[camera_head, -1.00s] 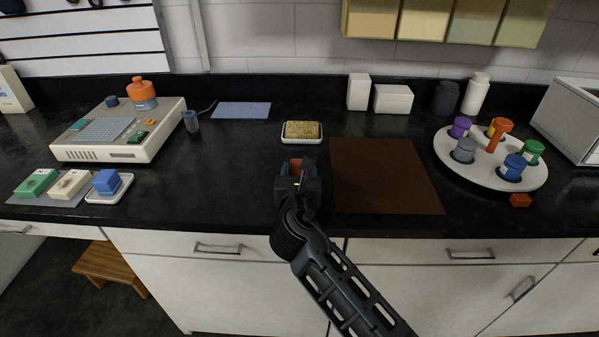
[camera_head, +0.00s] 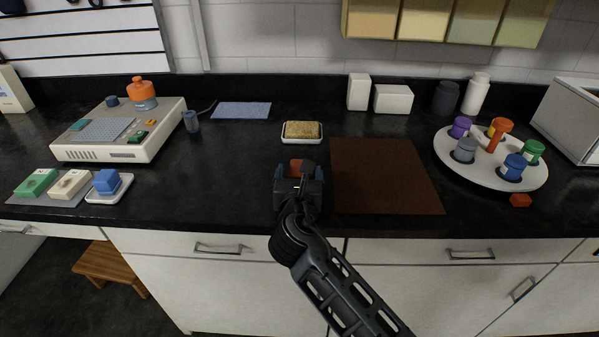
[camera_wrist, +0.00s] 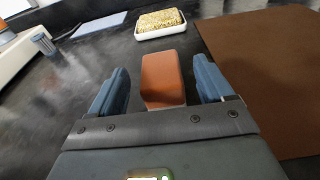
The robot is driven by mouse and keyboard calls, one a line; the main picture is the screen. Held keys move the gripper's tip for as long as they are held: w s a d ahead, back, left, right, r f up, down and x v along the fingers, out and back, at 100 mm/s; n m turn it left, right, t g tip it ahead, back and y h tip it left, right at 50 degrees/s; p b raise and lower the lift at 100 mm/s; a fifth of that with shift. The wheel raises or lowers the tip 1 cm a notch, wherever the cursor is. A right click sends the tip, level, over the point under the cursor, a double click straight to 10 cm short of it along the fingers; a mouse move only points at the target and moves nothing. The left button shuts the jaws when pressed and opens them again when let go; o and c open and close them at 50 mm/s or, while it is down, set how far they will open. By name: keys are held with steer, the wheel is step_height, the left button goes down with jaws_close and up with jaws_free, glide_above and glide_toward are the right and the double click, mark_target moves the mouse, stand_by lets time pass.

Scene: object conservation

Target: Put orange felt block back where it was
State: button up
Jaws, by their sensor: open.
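An orange block (camera_wrist: 163,78) stands between the two blue fingers of my gripper (camera_wrist: 161,85) in the wrist view. A gap shows on each side of it, so my gripper is open around it and not pressing on it. In the head view my gripper (camera_head: 298,172) is low over the counter's front middle, and only a bit of the orange block (camera_head: 297,164) shows past it. The block's near lower end is hidden by my gripper. Its felt texture is too fine to tell.
A brown mat (camera_head: 385,175) lies just right of my gripper. A white dish with a sponge (camera_head: 302,130) is behind it. A round white tray (camera_head: 448,150) with coloured capped pieces stands right, with a small red-orange block (camera_head: 520,200) beside it. Bare counter lies left.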

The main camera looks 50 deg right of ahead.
steer(key=b+v, duration=0.1)
steer(key=v, duration=0.9)
steer(key=shift+s+a+r, duration=0.1)
steer(key=shift+s+a, duration=0.1)
steer(key=shift+a, duration=0.1)
